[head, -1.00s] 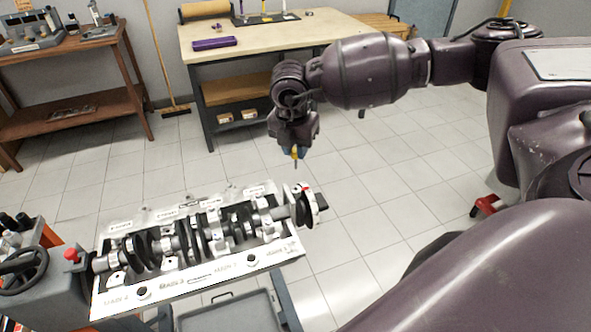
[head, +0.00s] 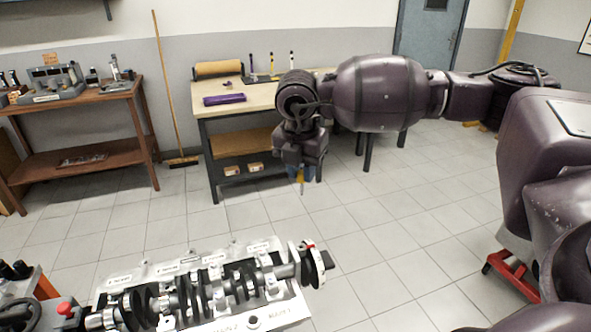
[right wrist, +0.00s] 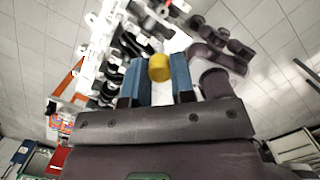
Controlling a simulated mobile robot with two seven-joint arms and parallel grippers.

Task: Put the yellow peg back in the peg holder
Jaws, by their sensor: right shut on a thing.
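My right gripper (head: 300,174) is shut on the yellow peg and holds it in the air in front of the far workbench (head: 203,111). The yellow peg (head: 300,178) points down below the fingers in the head view. In the right wrist view the peg's yellow round end (right wrist: 159,68) sits between the two blue fingertips. My left gripper is not in view.
A purple box (head: 223,99) and a brown roll (head: 219,68) lie on the workbench. A crankshaft in an engine block (head: 215,290) is in the foreground. A broom (head: 167,90) leans on the wall by a wooden side table (head: 78,104). Open tiled floor (head: 385,215) lies between.

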